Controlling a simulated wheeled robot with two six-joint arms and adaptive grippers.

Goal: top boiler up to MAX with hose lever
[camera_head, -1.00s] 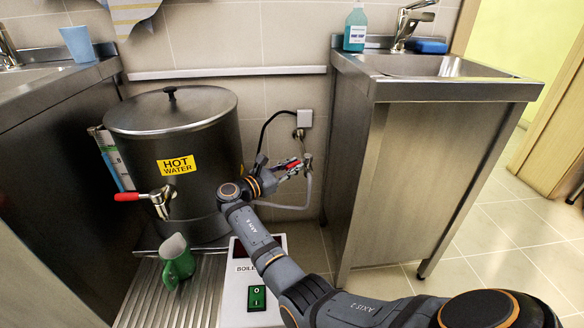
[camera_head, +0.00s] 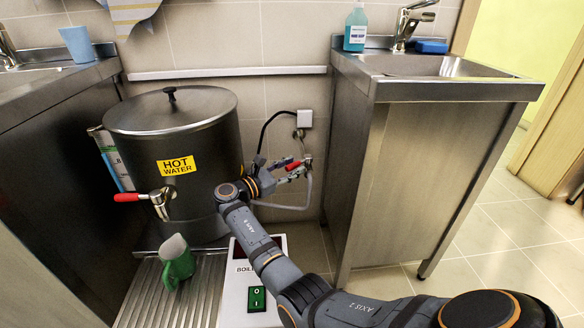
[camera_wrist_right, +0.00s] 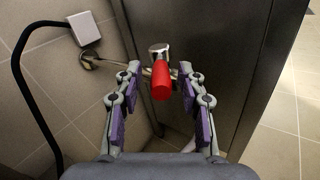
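The steel boiler (camera_head: 205,150) with a yellow HOT WATER label (camera_head: 176,166) stands at the left, lid on. A sight gauge strip (camera_head: 112,158) is partly visible on its left side; its level and any MAX mark cannot be read. The red hose lever (camera_head: 293,165) is on the wall valve right of the boiler. My right gripper (camera_head: 282,170) is at this lever. In the right wrist view the red lever (camera_wrist_right: 161,82) stands between the open fingers of my right gripper (camera_wrist_right: 160,72), with a gap on both sides. My left gripper is not in view.
A red-handled tap (camera_head: 150,199) is on the boiler's front. A steel sink cabinet (camera_head: 425,170) bounds the right side. A black cable (camera_wrist_right: 35,100) and grey hose (camera_head: 300,207) are near the valve.

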